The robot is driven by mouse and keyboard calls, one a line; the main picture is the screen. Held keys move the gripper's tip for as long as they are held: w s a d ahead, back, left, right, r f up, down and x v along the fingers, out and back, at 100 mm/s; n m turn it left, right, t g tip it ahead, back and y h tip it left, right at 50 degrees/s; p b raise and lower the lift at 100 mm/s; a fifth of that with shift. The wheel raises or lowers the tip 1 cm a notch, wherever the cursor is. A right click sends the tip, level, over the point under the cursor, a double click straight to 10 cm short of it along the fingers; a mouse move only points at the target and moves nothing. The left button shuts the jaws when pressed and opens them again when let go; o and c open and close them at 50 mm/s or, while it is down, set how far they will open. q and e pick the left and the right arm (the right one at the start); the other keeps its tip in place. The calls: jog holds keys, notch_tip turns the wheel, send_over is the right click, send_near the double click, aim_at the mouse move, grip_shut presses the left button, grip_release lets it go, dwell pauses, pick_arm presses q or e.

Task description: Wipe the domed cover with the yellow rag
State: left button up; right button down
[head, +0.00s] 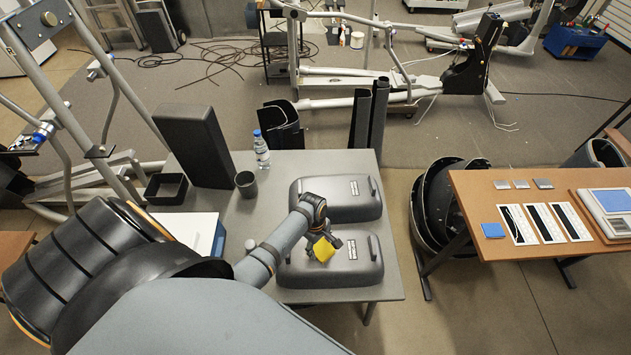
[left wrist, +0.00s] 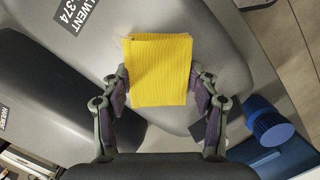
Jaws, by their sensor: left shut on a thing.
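Two dark grey domed covers lie side by side on a grey table, the near one (head: 315,272) in front of the far one (head: 345,208). My left gripper (head: 322,243) is over the near cover and shut on the folded yellow rag (head: 325,250). In the left wrist view the rag (left wrist: 158,65) sits between the two fingers (left wrist: 160,82), above a grey cover surface (left wrist: 215,45) with a black label. I cannot tell whether the rag touches the cover. My right gripper is not in view.
A water bottle (head: 261,150), a dark cup (head: 246,184) and a tall black box (head: 194,143) stand on the left of the grey table (head: 225,270). A blue ribbed cylinder (left wrist: 268,122) shows in the left wrist view. A wooden table (head: 480,187) stands at the right.

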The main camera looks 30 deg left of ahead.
aim_at(336, 251)
pick_arm(q)
jog(key=shift+w+d, duration=0.55)
jog(key=shift+d, duration=0.25)
jog(key=shift+w+d, duration=0.5)
jog(key=shift+d, duration=0.25)
jog(key=shift+w+d, duration=0.55)
jog(key=shift+d, duration=0.25)
jog(key=shift+w+d+b, duration=0.2)
jog(key=shift+w+d, duration=0.35)
jog(key=shift+d, duration=0.25)
jog(key=shift+w+d+b, duration=0.15)
jog(key=shift+w+d, duration=0.35)
jog(key=shift+d, duration=0.25)
jog(key=shift+s+r+p, duration=0.1)
jog(key=shift+s+p, duration=0.15)
jog(key=shift+p, duration=0.2)
jog(key=shift+s+a+f, duration=0.1)
jog(key=shift+s+a, duration=0.45)
jog(key=shift+a, duration=0.25)
jog(key=shift+s+a+f, duration=0.1)
jog(key=shift+s+a, duration=0.45)
jog(key=shift+a, duration=0.25)
jog(key=shift+s+a+r, duration=0.1)
jog(key=shift+s+a, duration=0.35)
jog(key=shift+a, duration=0.25)
jog(key=shift+s+a, duration=0.4)
jog(key=shift+a, duration=0.25)
